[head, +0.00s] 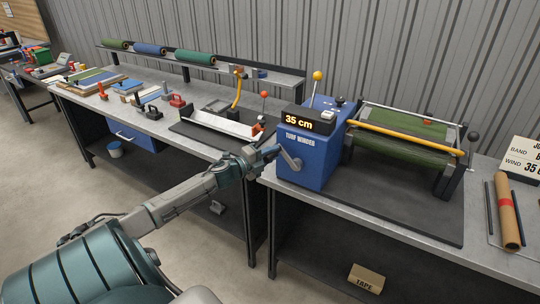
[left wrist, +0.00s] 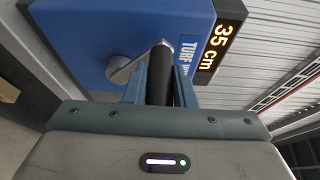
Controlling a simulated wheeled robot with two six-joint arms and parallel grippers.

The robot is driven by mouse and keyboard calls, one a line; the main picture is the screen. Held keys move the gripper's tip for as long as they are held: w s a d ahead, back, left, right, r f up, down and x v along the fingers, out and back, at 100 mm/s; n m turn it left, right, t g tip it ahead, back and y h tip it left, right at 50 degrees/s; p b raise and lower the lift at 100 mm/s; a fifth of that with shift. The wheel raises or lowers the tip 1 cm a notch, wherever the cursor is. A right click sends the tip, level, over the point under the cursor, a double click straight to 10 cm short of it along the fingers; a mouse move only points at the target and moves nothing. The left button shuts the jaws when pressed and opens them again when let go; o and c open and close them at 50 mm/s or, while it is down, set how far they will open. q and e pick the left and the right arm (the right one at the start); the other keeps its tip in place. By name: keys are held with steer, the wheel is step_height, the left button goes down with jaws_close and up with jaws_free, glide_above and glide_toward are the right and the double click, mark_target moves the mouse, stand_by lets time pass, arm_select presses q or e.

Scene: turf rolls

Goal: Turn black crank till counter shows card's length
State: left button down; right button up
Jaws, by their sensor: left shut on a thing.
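The blue turf winder (head: 312,165) stands on the bench, and its counter (head: 300,121) reads 35 cm. The counter shows the same number in the left wrist view (left wrist: 220,45). The card (head: 520,158) at the right edge is cut off; its lower line reads WIND 35 and part of a unit. My left gripper (head: 270,152) is at the winder's left face, shut on the black crank handle (left wrist: 160,85). The grey crank arm (head: 291,160) slants down to the right from the gripper. My right gripper is out of view.
Green turf (head: 405,148) lies on the winder's roller frame, with a yellow bar across it. A brown roll with a red band (head: 507,210) lies at the right. Left of the winder are a cutting tray (head: 220,124) and several tools.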

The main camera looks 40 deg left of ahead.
arm_select(q)
steer(key=shift+d+r, duration=0.1)
steer(key=shift+r, duration=0.05)
steer(key=c, duration=1.3)
jaws_free()
steer(key=shift+c, duration=0.2)
steer(key=shift+o, duration=0.7)
steer(key=shift+d, duration=0.15)
